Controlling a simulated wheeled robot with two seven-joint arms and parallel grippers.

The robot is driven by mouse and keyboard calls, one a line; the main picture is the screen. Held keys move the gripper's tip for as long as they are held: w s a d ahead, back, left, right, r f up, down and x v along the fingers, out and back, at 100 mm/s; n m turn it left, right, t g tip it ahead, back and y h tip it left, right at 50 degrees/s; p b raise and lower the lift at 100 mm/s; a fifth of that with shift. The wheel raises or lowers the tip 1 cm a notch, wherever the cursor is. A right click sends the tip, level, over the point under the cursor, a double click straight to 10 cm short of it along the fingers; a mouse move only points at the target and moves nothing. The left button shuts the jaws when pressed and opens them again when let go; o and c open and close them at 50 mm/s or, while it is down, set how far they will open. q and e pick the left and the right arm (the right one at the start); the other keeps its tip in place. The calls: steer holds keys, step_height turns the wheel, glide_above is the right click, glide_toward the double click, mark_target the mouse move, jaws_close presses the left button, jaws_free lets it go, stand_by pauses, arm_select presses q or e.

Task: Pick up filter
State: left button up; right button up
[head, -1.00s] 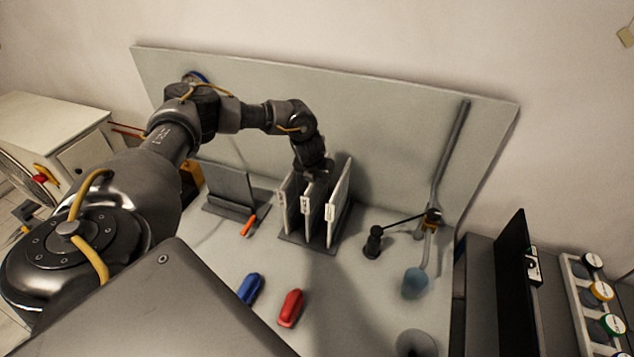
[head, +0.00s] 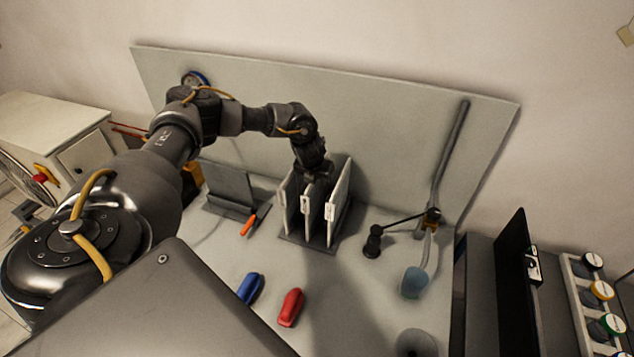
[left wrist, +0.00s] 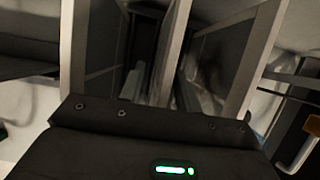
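Several thin, light-framed filter panels stand upright side by side in a dark rack (head: 308,246). They include a left panel (head: 284,212), a middle panel (head: 304,218) and a right panel (head: 335,215). My left gripper (head: 315,176) points down at the top of the rack, over the middle panel. In the left wrist view, two panel edges (left wrist: 74,50) (left wrist: 243,65) rise close beyond the dark gripper body. My right gripper is not in view.
A dark stand (head: 230,188) with an orange-handled tool (head: 249,225) is left of the rack. A blue object (head: 250,288) and a red object (head: 290,307) lie in front. A jointed arm base (head: 373,243) and a blue-ended rod (head: 414,282) are at right.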

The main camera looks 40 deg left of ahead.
arm_select(q)
jaws_close()
